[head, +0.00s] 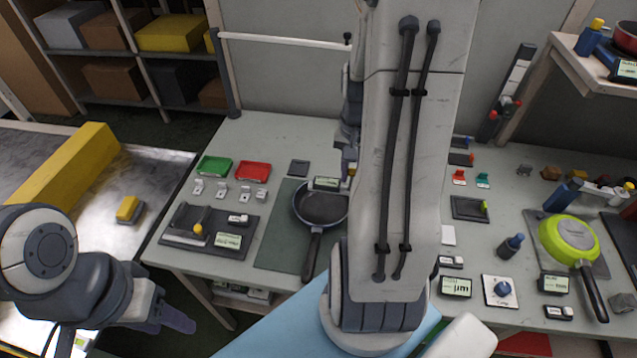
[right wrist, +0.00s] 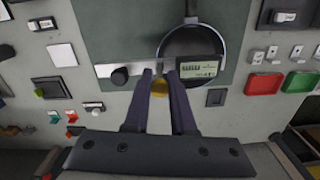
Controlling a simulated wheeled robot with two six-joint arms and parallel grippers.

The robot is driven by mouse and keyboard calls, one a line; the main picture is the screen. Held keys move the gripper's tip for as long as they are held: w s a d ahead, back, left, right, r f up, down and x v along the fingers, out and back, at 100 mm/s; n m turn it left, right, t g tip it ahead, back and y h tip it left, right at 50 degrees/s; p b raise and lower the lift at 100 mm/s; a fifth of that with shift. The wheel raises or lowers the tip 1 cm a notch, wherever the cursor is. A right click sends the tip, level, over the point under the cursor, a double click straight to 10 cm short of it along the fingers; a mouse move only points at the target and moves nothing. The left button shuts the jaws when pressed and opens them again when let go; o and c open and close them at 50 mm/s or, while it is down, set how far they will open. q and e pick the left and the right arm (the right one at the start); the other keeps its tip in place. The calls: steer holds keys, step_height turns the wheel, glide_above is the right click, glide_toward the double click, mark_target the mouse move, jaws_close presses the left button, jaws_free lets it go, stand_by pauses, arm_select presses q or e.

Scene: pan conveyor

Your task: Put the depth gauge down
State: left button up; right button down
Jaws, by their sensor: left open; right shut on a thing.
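The depth gauge (right wrist: 200,68) has a grey digital display, a pale metal beam and a black knob. My right gripper (right wrist: 161,76) is shut on it near the middle of the beam, with a yellow part between the fingers. The display lies across the dark frying pan (right wrist: 190,42); I cannot tell whether it touches the rim. In the head view the gauge's display (head: 327,183) shows over the far part of the pan (head: 322,210), and my arm hides the rest. The pan sits on a green mat (head: 272,250). My left gripper (head: 172,318) is open, low at the left.
Green (head: 215,167) and red (head: 252,172) trays lie left of the mat. A dark fixture board (head: 222,247) is at the table's front left. A green pan (head: 568,240) stands at the right. The conveyor (head: 165,180) runs on the left, carrying a yellow block (head: 128,208).

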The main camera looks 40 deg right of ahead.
steer(key=w+a+f+p, duration=0.2)
steer(key=w+f, duration=0.5)
steer(key=f, duration=0.1)
steer(key=shift+w+f, duration=0.2)
steer(key=shift+f, duration=0.15)
steer(key=shift+f, duration=0.15)
steer(key=c, duration=0.8)
jaws_free()
steer(key=shift+o, duration=0.2)
